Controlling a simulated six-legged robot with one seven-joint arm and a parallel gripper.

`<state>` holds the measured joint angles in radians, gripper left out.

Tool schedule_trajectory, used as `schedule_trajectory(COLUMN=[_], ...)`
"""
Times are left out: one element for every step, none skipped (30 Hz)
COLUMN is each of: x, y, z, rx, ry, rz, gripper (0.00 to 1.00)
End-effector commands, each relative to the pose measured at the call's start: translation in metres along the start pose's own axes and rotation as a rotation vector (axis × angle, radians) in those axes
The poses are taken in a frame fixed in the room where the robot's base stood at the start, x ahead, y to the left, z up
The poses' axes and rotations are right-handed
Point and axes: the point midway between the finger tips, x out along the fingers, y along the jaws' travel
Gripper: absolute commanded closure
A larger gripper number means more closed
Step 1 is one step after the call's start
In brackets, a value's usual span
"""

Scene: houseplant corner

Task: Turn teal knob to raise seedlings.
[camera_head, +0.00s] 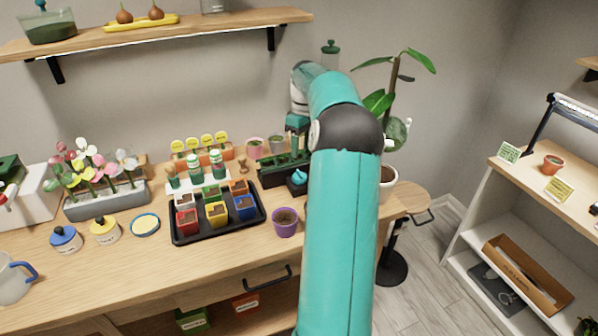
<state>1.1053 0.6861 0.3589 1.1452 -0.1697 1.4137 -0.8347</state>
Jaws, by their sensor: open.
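The teal knob (299,177) sits on the front of a black planter box (272,179) near the right part of the wooden bench. Small green seedlings (280,160) show in the box, low along its top. My gripper (297,146) points down above the back right part of the box, behind and above the knob and apart from it. It is open, with nothing seen between its fingers. The fingers are small and dark here, and my own teal arm hides the right end of the box.
A purple pot (286,222) stands in front of the box. A black tray (178,239) with several coloured pots lies to the left. Yellow-topped markers (207,140) stand behind. A tall leafy plant (379,101) stands to the right, partly behind my arm. Bare bench lies in front.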

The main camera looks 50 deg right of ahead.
Motion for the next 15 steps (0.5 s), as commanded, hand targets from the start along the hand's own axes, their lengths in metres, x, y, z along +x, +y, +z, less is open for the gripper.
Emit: schedule_trajectory(x=[0.012,0.018,0.026,0.031,0.037,0.045,0.051,0.057,0.065,0.070,0.074,0.080,0.084,0.087,0.091], y=[-0.001,-0.001,-0.001,-0.001,-0.001,-0.001,-0.001,-0.001,-0.001,-0.001,-0.001,-0.001,-0.001,-0.001,-0.001], z=[0.000,-0.001,-0.001,-0.002,-0.002,-0.002,-0.002,-0.002,-0.002,-0.002,-0.002,-0.002,-0.002,-0.003,-0.003], rx=[-0.001,-0.002,-0.002,-0.002,-0.001,-0.001,0.000,0.000,-0.001,-0.001,-0.001,-0.001,-0.001,-0.001,-0.001], ry=[-0.002,-0.001,-0.002,-0.002,-0.002,-0.002,-0.001,-0.002,-0.001,-0.001,-0.001,-0.001,-0.001,-0.001,0.000], rz=[-0.004,-0.003,-0.003,-0.002,-0.002,-0.002,-0.002,-0.003,-0.003,-0.002,-0.002,-0.001,-0.001,-0.001,0.000], gripper=[0.49,0.49,0.49,0.49,0.49,0.49,0.49,0.49,0.49,0.49,0.49,0.49,0.49,0.49,0.49])
